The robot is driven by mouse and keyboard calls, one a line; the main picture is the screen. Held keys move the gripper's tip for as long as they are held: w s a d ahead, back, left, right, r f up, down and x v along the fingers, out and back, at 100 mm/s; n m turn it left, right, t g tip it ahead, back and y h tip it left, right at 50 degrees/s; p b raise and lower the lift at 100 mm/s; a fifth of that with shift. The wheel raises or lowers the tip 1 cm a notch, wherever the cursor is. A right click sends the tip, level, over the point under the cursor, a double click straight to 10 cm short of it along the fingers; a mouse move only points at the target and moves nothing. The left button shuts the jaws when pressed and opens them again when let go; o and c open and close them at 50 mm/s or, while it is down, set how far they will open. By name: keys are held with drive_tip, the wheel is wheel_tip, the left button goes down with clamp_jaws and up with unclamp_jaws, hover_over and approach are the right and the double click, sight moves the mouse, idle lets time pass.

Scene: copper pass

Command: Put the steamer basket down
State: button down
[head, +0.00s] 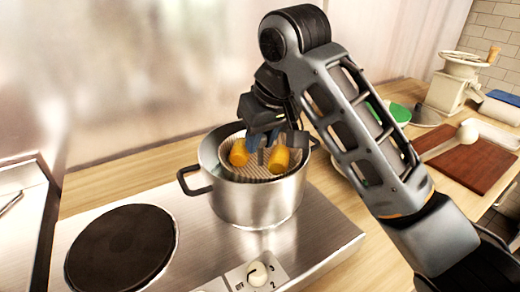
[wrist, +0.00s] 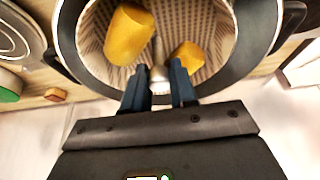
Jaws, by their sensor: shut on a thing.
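The steamer basket (head: 247,176) is a round, ribbed, light-brown basket inside the mouth of a steel pot (head: 255,205). Two orange-yellow pieces lie in it; the wrist view shows the larger one (wrist: 128,35) at left and the smaller one (wrist: 189,56) at right. My gripper (head: 268,140) reaches down into the pot from above. In the wrist view its dark blue fingers (wrist: 160,84) are shut on a light upright part at the middle of the basket (wrist: 205,22). Whether the basket's underside touches anything is hidden by the pot wall.
The pot stands on a steel hob beside a bare dark hotplate (head: 121,248). A control knob (head: 257,272) is at the hob's front. To the right are a reddish-brown board (head: 470,163), a green round thing (head: 399,112) and a cream grinder (head: 452,85).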

sight(264, 145)
drive_tip(key=shift+f, duration=1.4)
drive_tip(key=shift+f, duration=0.3)
drive_tip(key=c, duration=0.9)
unclamp_jaws()
drive_tip(key=shift+r, duration=0.1)
drive_tip(key=shift+r, duration=0.3)
drive_tip(key=p+v, duration=0.2)
drive_tip(key=v, duration=0.9)
drive_tip(key=shift+r, duration=0.4)
